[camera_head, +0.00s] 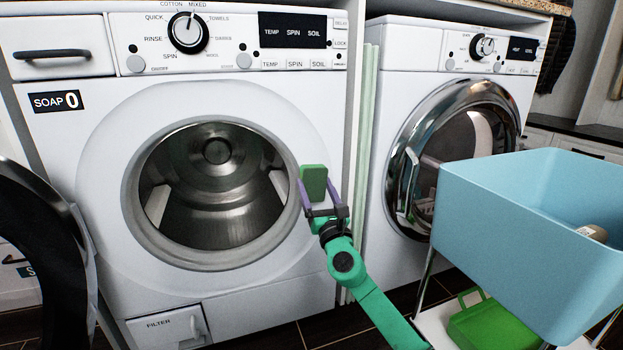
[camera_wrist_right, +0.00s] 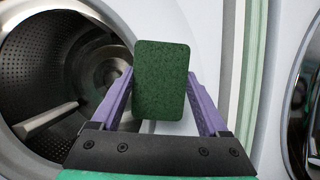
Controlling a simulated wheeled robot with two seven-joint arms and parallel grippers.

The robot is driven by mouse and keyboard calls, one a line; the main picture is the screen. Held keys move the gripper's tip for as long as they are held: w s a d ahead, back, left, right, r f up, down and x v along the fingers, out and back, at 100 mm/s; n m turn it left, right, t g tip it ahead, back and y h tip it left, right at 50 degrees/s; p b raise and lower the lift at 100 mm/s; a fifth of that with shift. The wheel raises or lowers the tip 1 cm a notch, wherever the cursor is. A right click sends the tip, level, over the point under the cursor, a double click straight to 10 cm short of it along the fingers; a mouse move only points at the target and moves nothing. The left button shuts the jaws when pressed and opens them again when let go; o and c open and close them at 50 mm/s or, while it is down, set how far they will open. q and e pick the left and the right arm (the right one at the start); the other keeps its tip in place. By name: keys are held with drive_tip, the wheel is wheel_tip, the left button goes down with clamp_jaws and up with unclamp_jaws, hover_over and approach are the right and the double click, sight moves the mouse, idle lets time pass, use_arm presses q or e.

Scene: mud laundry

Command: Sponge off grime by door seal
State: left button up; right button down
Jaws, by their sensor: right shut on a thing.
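My right gripper (camera_head: 322,196) is shut on a green sponge (camera_head: 314,181), with its purple fingers on either side of it. The sponge is upright in front of the washer's right side, beside the round opening. In the right wrist view the sponge (camera_wrist_right: 162,80) sits between the fingers of the gripper (camera_wrist_right: 163,105). The washer's grey door seal (camera_head: 141,226) rings the open drum (camera_head: 215,165). The open door (camera_head: 35,215) hangs at the left. I see no clear grime on the seal; the sponge hides part of the washer front. My left gripper is not in view.
A second machine (camera_head: 430,60) with a closed chrome-rimmed door (camera_head: 405,135) stands at the right. A light blue bin (camera_head: 500,225) holding a small item stands in front of it. A filter flap (camera_head: 165,330) is at the washer's bottom left.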

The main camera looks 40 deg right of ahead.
drive_tip(key=shift+s+a, duration=0.15)
drive_tip(key=shift+s, duration=0.4)
drive_tip(key=shift+s, duration=0.1)
drive_tip(key=shift+s+a+p, duration=0.15)
drive_tip(key=shift+s+a, duration=0.1)
drive_tip(key=shift+s, duration=0.45)
drive_tip(key=shift+s+a+p, duration=0.15)
drive_tip(key=shift+s+a, duration=0.1)
drive_tip(key=shift+s, duration=0.4)
drive_tip(key=shift+w, duration=0.15)
drive_tip(key=w+d, duration=0.1)
drive_tip(key=w+d+b, duration=0.1)
drive_tip(key=w, duration=0.1)
drive_tip(key=w+d+b, duration=0.1)
drive_tip(key=w, duration=0.1)
drive_tip(key=shift+w+r, duration=0.15)
drive_tip(key=shift+w, duration=0.1)
drive_tip(key=shift+w+d+r, duration=0.1)
drive_tip(key=shift+w, duration=0.25)
drive_tip(key=shift+w+d+b, duration=0.35)
drive_tip(key=shift+w+b, duration=0.25)
drive_tip(key=shift+w, duration=0.3)
